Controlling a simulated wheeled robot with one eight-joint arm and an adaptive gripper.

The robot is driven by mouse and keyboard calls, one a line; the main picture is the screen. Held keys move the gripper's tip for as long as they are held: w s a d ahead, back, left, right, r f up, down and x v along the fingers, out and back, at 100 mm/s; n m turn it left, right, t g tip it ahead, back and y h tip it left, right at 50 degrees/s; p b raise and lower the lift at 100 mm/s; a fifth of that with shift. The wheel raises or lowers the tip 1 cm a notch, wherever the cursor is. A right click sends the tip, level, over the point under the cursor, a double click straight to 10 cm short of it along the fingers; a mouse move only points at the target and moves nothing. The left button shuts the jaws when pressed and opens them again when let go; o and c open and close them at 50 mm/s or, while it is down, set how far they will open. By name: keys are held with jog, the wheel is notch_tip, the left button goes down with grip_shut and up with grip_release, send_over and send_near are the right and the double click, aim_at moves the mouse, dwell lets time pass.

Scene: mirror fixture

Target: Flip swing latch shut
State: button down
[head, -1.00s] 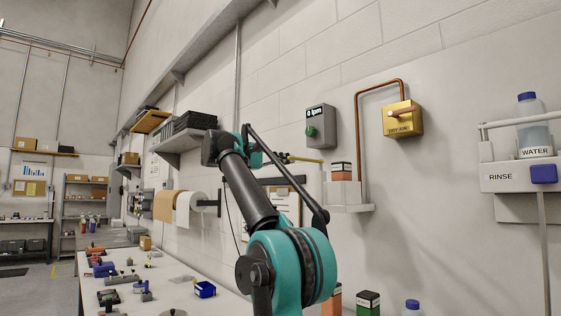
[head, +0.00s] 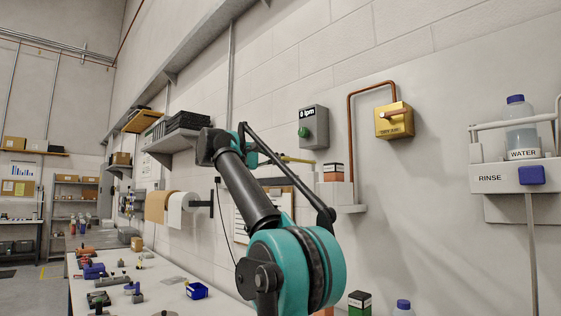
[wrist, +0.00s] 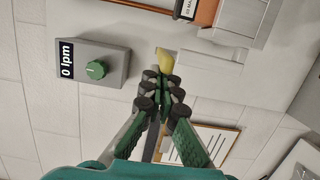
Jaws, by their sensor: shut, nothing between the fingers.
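A yellow bar (head: 300,160) shows just past the end of my arm in the head view. Its yellow end (wrist: 166,60) lies just beyond the fingertips in the wrist view, in front of the wall panel. It may be the swing latch, but I cannot tell for sure, nor what it pivots on. My gripper (wrist: 164,84) is shut and empty, its fingertips close to the yellow end; I cannot tell whether they touch.
A grey "0 lpm" box (head: 313,127) with a green knob (wrist: 97,69) is on the wall beside the gripper. A small shelf (head: 348,209) holds boxes. A gold dry-air box (head: 394,120) with a copper pipe (head: 350,145), a rinse station (head: 510,177) and a clipboard (wrist: 205,140) are nearby.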

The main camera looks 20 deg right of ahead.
jog(key=shift+s, duration=0.15)
jog(key=shift+s+d+n+t+y, duration=0.15)
jog(key=shift+s+n+t, duration=0.25)
jog(key=shift+s+t, duration=0.15)
jog(key=shift+s+d+n+t+y, duration=0.15)
jog(key=shift+s+n+t, duration=0.25)
jog(key=shift+t, duration=0.25)
jog(key=s+d+n+t+y, duration=0.6)
jog(key=s+d+t, duration=0.2)
jog(key=d, duration=0.2)
jog(key=shift+s+d+n+t, duration=0.2)
jog(key=shift+s+n+t, duration=0.1)
jog(key=shift+s+n, duration=0.1)
jog(key=v, duration=1.2)
